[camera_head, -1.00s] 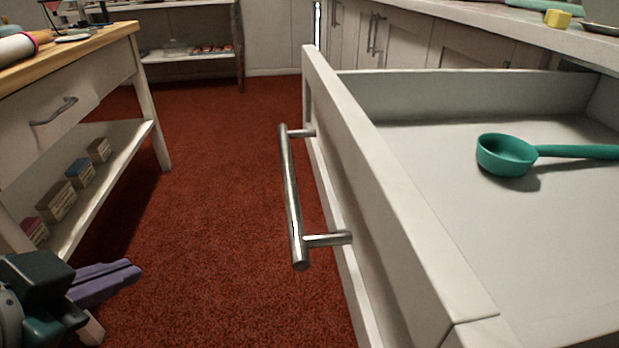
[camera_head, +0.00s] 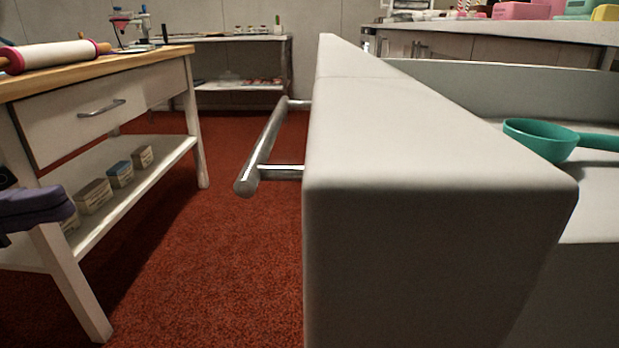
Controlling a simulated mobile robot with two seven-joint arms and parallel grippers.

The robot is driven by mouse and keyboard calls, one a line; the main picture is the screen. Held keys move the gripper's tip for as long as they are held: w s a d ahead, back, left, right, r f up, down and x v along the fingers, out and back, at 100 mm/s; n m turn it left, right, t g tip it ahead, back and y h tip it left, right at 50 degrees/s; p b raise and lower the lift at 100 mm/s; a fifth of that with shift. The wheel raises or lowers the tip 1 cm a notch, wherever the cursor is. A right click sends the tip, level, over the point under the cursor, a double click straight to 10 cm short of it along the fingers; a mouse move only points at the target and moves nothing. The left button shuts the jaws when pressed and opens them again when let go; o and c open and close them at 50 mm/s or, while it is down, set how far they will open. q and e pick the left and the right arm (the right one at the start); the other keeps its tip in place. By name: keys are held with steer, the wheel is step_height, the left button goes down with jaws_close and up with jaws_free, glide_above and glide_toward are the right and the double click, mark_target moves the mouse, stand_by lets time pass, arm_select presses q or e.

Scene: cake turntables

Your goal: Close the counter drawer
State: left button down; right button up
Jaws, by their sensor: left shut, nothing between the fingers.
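The counter drawer (camera_head: 420,150) stands pulled open on the right, its white front panel very close to the camera. Its silver bar handle (camera_head: 262,150) juts out to the left over the floor. A green measuring scoop (camera_head: 540,138) lies inside the drawer. My left gripper (camera_head: 38,207) shows at the left edge as purple fingers, shut and empty. It is well apart from the drawer and handle, in front of the wooden-topped table. My right gripper is not in view.
The wooden-topped table (camera_head: 120,68) with its own drawer and a lower shelf of small boxes stands at left. A rolling pin (camera_head: 50,55) lies on top. A shelf unit (camera_head: 240,86) is at the back. Red carpet (camera_head: 225,250) lies clear between.

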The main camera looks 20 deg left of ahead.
arm_select(q)
steer(key=p, duration=0.3)
glide_toward(244, 170)
steer(key=w+d, duration=0.1)
steer(key=d, duration=0.2)
steer(key=w+d, duration=0.1)
steer(key=shift+w+d+r, duration=0.3)
steer(key=shift+w, duration=0.05)
steer(key=shift+w+d+r, duration=0.1)
steer(key=shift+w+d, duration=0.1)
steer(key=shift+d, duration=0.35)
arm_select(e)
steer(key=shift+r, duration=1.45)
arm_select(q)
steer(key=shift+d, duration=0.15)
